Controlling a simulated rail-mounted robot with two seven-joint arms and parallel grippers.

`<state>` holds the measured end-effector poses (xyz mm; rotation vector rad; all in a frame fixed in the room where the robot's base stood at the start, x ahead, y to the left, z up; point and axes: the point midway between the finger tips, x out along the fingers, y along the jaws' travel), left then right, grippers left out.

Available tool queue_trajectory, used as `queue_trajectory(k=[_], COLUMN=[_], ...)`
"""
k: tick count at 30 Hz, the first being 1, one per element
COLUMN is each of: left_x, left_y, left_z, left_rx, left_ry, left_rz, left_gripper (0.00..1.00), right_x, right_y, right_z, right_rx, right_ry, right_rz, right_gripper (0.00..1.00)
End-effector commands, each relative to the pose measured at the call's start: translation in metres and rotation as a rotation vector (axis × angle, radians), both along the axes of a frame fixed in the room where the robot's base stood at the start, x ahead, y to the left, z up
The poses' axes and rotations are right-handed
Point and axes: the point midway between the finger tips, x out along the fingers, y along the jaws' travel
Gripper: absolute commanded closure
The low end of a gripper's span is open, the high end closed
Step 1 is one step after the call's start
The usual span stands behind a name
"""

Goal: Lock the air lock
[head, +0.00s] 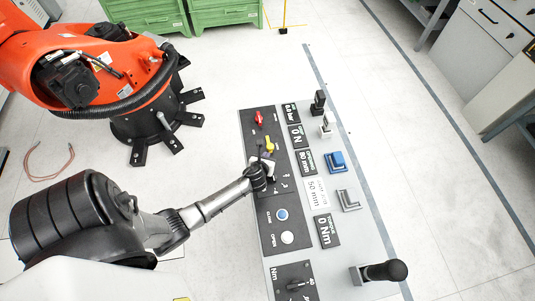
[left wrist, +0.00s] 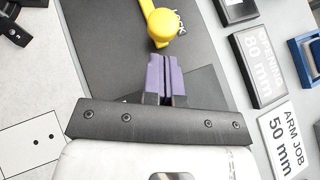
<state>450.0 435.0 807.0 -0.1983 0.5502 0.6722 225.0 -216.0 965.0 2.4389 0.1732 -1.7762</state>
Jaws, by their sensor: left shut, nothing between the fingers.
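My left gripper (head: 265,156) is over the panel, close to the yellow lever. Its purple fingertips (left wrist: 164,65) are shut together, empty, and point at the yellow knob. Whether they touch it I cannot tell. My right gripper is not in view.
Below my left gripper are a blue button (head: 282,215), a white button (head: 287,238) and a rotary knob (head: 296,285). Display plates and a black-handled lever (head: 385,271) lie to the right. An orange robot arm (head: 90,65) stands at upper left, near green crates (head: 222,12).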

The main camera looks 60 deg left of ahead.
Motion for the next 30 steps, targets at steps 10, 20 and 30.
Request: queue_trajectory(k=[10, 20, 30], left_x=[0.016, 0.017, 0.031], left_y=[0.014, 0.014, 0.047], left_z=[-0.001, -0.001, 0.000], left_rx=[-0.001, -0.001, 0.002], left_ry=[0.001, 0.001, 0.001], left_rz=[0.000, 0.000, 0.000], left_gripper=[1.00, 1.00, 1.00], right_x=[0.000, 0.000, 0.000], right_y=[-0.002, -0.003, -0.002], right_z=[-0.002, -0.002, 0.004], right_rx=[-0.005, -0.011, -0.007], right_ry=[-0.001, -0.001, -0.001], right_rz=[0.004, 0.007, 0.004], right_gripper=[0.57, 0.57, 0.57])
